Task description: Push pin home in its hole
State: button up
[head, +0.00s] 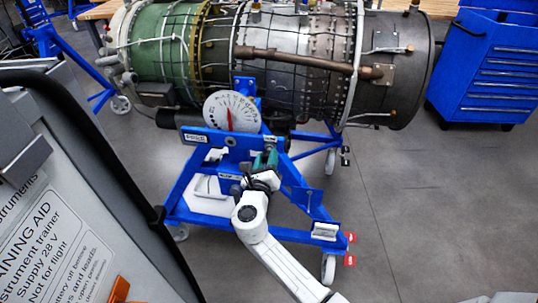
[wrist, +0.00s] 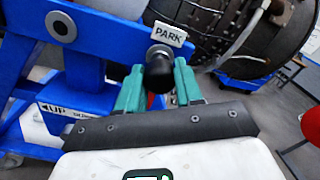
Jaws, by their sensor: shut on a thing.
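My gripper (wrist: 153,94) has green fingers on either side of a black round knob, the handle of the pin (wrist: 157,72), and is shut on it. A grey metal collar (wrist: 161,51) shows just behind the knob, below a white PARK label (wrist: 170,34). The pin's shank is hidden, so I cannot tell how deep it sits. A grey-ringed hole (wrist: 61,27) is in the blue stand beam at upper left. In the head view my gripper (head: 264,163) is at the blue stand (head: 285,178), right of and below that hole (head: 231,141); the pin is not clear there.
The turbine engine (head: 285,50) lies above the stand. A white dial (head: 231,112) with a red pointer is on the stand. A grey training-aid panel (head: 50,235) fills the left foreground. A blue drawer cabinet (head: 485,70) stands at right. The floor at right is clear.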

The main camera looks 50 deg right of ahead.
grip_shut()
jog(key=shift+s+a+p, duration=0.3)
jog(key=shift+a, duration=0.25)
dwell(0.3)
jog(key=p+v, duration=0.3)
jog(key=v, duration=0.4)
dwell(0.8)
jog(key=shift+a, duration=0.1)
